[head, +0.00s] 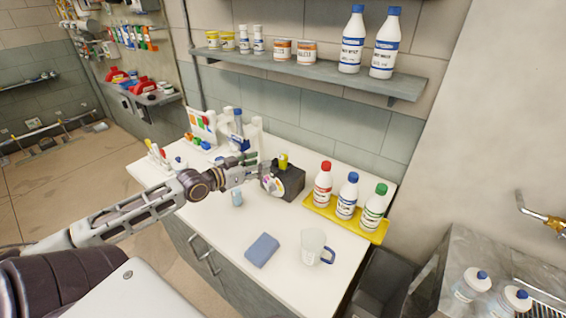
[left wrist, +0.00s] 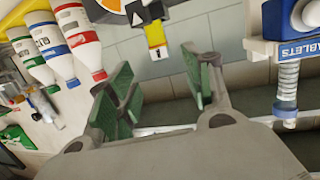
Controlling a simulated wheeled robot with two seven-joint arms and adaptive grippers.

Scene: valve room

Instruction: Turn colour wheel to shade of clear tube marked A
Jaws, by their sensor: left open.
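The colour wheel (head: 270,184) is a round disc with coloured sectors on the front of a dark box (head: 290,184) on the white counter. A yellow-topped piece (head: 283,160) stands on the box. In the left wrist view, part of the wheel (left wrist: 138,10) shows at the top edge, beside a yellow piece (left wrist: 155,36). My left gripper (head: 258,172) is open, close to the wheel and partly in front of the box. Its green-padded fingers (left wrist: 160,88) are apart with nothing between them. I cannot read an A on any tube. My right gripper is out of view.
A yellow tray (head: 318,208) holds bottles with red, blue and green caps, right of the box. A blue sponge (head: 262,250) and a clear mug (head: 313,246) stand nearer the front. Small bottles and a colour card (head: 202,124) stand behind my left arm. A shelf (head: 320,77) hangs above.

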